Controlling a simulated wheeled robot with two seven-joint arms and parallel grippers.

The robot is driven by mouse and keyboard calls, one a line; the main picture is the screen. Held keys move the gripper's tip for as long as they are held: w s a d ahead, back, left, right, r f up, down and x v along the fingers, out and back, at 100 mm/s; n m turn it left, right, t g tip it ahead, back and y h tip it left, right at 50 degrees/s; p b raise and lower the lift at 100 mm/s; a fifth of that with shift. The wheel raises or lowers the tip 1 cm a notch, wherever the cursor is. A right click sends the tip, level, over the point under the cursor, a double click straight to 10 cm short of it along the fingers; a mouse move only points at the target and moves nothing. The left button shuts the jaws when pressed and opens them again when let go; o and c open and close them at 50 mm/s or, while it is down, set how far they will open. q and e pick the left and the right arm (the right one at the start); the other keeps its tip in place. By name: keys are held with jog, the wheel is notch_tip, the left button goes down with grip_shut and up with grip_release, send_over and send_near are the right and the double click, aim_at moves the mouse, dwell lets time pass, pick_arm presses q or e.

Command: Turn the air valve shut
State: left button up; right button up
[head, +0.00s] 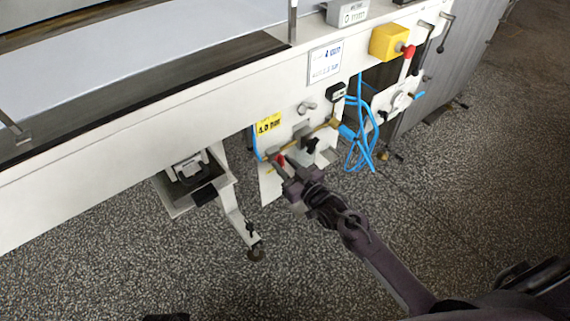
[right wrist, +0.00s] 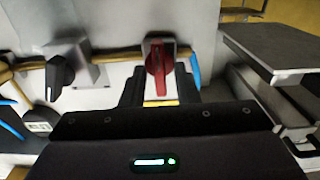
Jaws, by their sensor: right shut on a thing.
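The air valve has a red handle (right wrist: 158,66), which also shows at the front of the machine panel in the head view (head: 281,160). In the right wrist view the handle points downward, crosswise to the brass-coloured pipe (right wrist: 110,56). My right gripper (right wrist: 160,88) is shut on the red handle, with one dark finger on each side of its lower part. In the head view my right gripper (head: 287,170) reaches the panel from below right and partly hides the valve. My left gripper is not in view.
A black knob (right wrist: 60,75) sits left of the handle on the same pipe. Blue hoses (head: 362,135) hang to the right of the panel in the head view. A yellow box (head: 389,42) and a red-knobbed lever (head: 408,54) are higher up. A machine leg (head: 238,215) stands left; speckled floor lies open in front.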

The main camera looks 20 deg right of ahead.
jog(key=o, duration=0.6)
jog(key=shift+s, duration=0.1)
